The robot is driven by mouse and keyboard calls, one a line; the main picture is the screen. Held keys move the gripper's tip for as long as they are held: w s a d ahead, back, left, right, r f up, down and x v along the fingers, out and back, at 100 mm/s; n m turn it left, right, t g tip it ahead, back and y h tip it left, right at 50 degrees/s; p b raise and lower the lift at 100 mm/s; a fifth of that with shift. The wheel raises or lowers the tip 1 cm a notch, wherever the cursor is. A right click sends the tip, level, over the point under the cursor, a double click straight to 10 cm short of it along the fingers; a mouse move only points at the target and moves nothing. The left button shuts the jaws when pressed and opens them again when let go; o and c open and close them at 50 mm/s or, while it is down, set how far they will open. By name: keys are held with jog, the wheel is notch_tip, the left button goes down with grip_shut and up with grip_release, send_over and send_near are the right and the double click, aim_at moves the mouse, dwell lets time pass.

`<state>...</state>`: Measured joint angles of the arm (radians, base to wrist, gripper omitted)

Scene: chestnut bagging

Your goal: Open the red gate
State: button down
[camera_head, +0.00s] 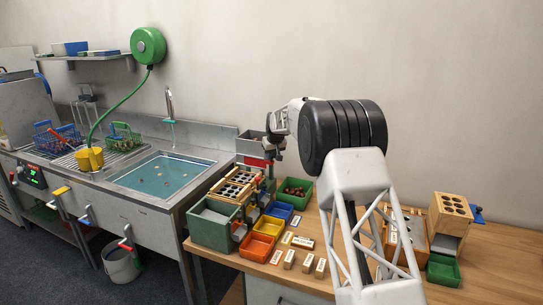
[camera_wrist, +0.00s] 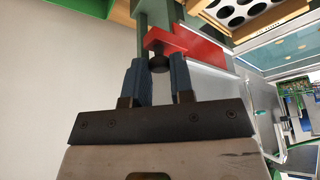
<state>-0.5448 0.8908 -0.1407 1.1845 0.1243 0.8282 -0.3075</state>
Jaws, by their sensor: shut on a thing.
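The red gate (camera_wrist: 205,48) is a flat red plate with a bent red end, seen at the top centre of the wrist view. In the head view the red gate (camera_head: 257,161) shows at the front of a grey metal hopper (camera_head: 250,145). My gripper (camera_wrist: 158,62) has its two dark blue fingers on either side of the gate's end, at a small dark knob, and is shut on it. In the head view my gripper (camera_head: 274,148) is at the hopper's right side, and the exact contact is too small to make out.
Below the hopper stands a wooden sorting frame with round holes (camera_head: 236,186). Blue, yellow and orange bins (camera_head: 258,246) and a green bin of chestnuts (camera_head: 295,192) crowd its right side. A water-filled sink (camera_head: 165,175) lies left. A wooden holed block (camera_head: 452,212) stands right.

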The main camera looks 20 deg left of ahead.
jog(key=shift+d, duration=2.35)
jog(key=c, duration=1)
grip_release()
jog(key=shift+r, duration=0.1)
jog(key=shift+v, duration=3.8)
jog(key=shift+d, duration=0.1)
